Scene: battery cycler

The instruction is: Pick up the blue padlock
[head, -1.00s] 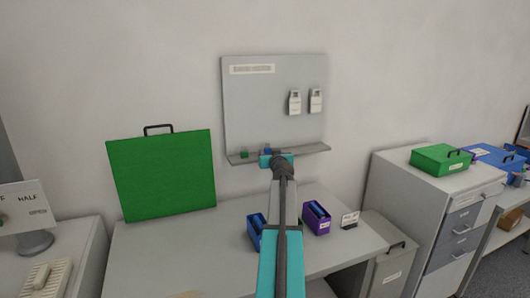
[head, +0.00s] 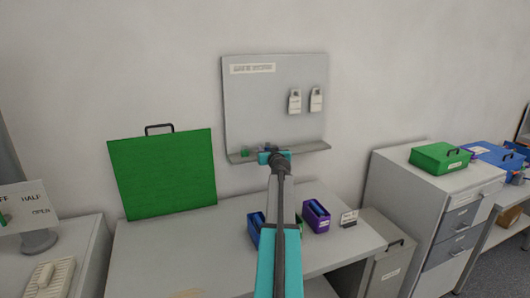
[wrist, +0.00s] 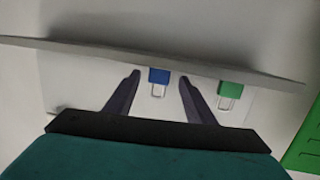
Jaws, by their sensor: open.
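The blue padlock (wrist: 159,76) stands on the ledge of the grey wall board, its pale shackle (wrist: 158,90) pointing down in the wrist view. My gripper (wrist: 160,77) is open, with one dark finger on each side of the blue padlock. I cannot tell whether either finger touches it. In the head view my gripper (head: 272,157) is at the ledge and mostly hides the blue padlock. A green padlock (wrist: 231,88) stands to the right of the fingers in the wrist view, and to the left of my gripper in the head view (head: 244,152).
The grey board (head: 260,110) carries two white tagged items (head: 295,102) above the ledge (head: 312,149). Below, the table (head: 180,250) holds a large green case (head: 163,177), a blue bin (head: 255,228) and a purple bin (head: 317,217). Cabinets stand at right.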

